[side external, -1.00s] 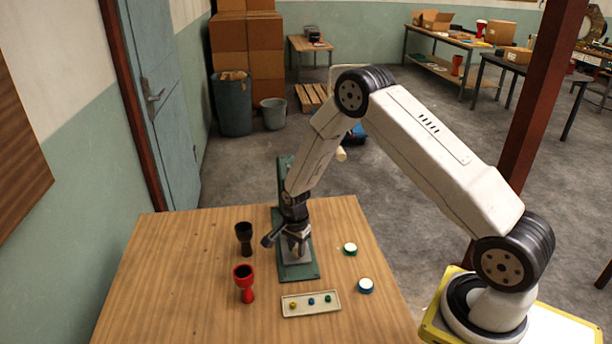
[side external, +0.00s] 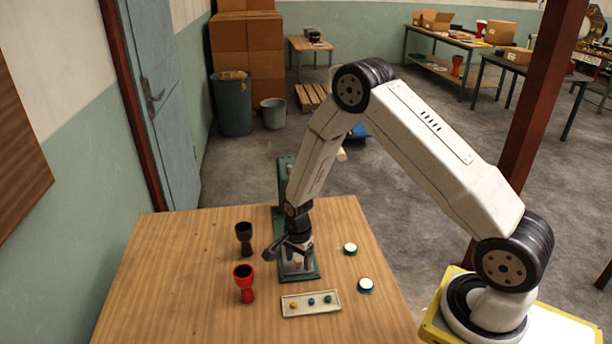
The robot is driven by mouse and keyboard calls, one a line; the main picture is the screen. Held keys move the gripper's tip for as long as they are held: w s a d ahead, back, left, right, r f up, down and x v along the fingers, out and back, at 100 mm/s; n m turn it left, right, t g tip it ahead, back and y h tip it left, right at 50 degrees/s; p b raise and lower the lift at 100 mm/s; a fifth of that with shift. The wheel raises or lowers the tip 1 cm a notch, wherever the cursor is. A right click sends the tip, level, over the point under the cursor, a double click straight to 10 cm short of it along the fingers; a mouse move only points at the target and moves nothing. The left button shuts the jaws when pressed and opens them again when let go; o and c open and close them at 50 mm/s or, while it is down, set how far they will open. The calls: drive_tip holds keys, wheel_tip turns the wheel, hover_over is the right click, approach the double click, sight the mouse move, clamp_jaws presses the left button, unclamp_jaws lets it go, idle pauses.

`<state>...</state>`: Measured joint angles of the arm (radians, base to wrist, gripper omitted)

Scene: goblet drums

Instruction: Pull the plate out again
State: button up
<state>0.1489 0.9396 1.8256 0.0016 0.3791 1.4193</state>
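A green press-like fixture (side external: 285,190) stands at the back edge of the wooden table, with its flat green base running toward the camera. A small greyish plate-like piece (side external: 290,270) shows low over the front part of that base, partly covered by my gripper. My gripper (side external: 298,262) points down right at this piece, over the front half of the base. Its fingers are small and dark here, and I cannot tell whether they are closed on the piece. A dark lever-like part (side external: 271,251) sticks out to the left beside my gripper.
A black goblet drum (side external: 244,238) and a red one (side external: 244,282) stand left of the base. A pale tray (side external: 290,310) with small coloured pieces lies in front. Green-rimmed (side external: 350,249) and blue-rimmed (side external: 365,285) discs lie right. The table's left side is clear.

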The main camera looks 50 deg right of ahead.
drive_tip(key=shift+r, duration=3.9)
drive_tip(key=shift+r, duration=0.1)
drive_tip(key=shift+r, duration=2.9)
drive_tip(key=s+a+r+n+t, duration=0.1)
drive_tip(key=s+a+r+n, duration=0.1)
drive_tip(key=s+n, duration=0.5)
drive_tip(key=s+a+r+n+t, duration=0.1)
drive_tip(key=s+a+r+n, duration=0.2)
drive_tip(key=s+n, duration=0.4)
drive_tip(key=a+n, duration=0.1)
drive_tip(key=n, duration=0.3)
drive_tip(key=shift+a+r+t, duration=0.15)
drive_tip(key=shift+r+t, duration=0.15)
drive_tip(key=shift+r, duration=0.05)
